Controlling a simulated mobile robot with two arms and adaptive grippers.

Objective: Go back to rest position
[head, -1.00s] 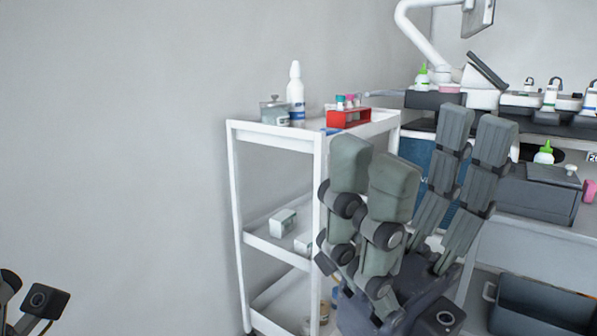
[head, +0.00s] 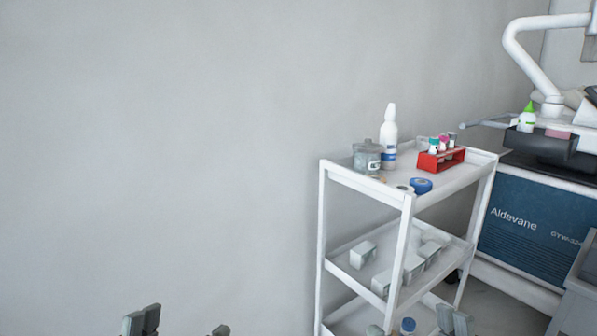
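My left gripper (head: 181,325) shows only as grey fingertips at the bottom edge of the head view, left of the middle. Its two fingers stand well apart with bare wall behind them. My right gripper (head: 415,325) shows at the bottom edge, right of the middle, in front of the white trolley's lower part. Its fingers also stand apart, and I see nothing held between them. The rest of both grippers and both arms are below the picture.
A white trolley (head: 366,182) stands at right. On its top are a white bottle (head: 388,140), a glass jar (head: 367,157), a blue tape roll (head: 421,186) and a red rack (head: 440,160). A blue cabinet (head: 535,220) stands further right. Bare wall fills the left.

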